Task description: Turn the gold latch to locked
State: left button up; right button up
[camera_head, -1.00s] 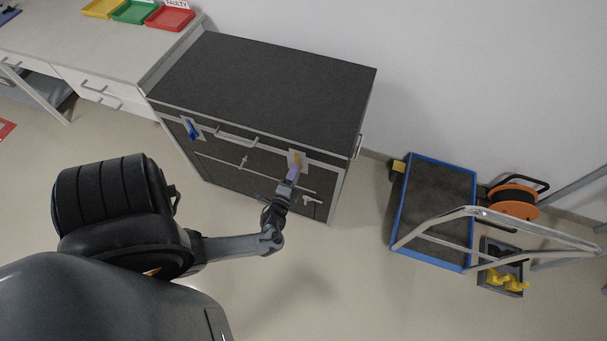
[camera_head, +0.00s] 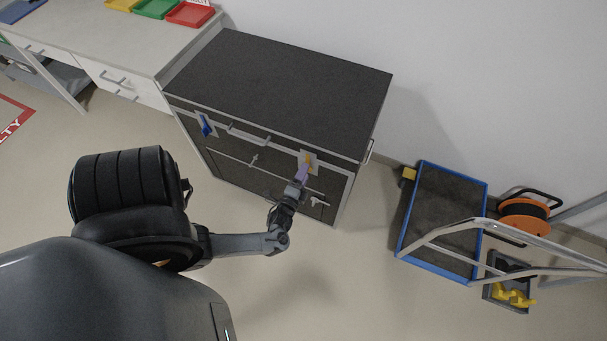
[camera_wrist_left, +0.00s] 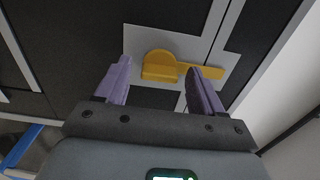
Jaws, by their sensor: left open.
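The gold latch (camera_head: 309,159) sits on a pale plate on the front of the dark cabinet (camera_head: 280,75), near its right end. In the left wrist view the gold latch (camera_wrist_left: 162,66) has a raised grip and a flat arm pointing right. My left gripper (camera_head: 303,174) is at the latch. In the left wrist view its two purple fingers (camera_wrist_left: 160,82) are apart, one on each side of the latch's grip, with the right finger near the flat arm. I cannot tell whether either finger touches it. My right gripper is not in view.
A blue latch (camera_head: 206,125) is on the cabinet's left front, with a drawer handle (camera_head: 248,134) between. A blue-edged trolley (camera_head: 444,221) stands to the right, near an orange cable reel (camera_head: 524,217). A desk with coloured trays (camera_head: 157,8) is at left. Open floor lies in front.

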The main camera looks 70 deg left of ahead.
pick_arm(q)
jog(key=v, duration=1)
jog(key=shift+s+d, duration=0.15)
jog(key=shift+d, duration=0.05)
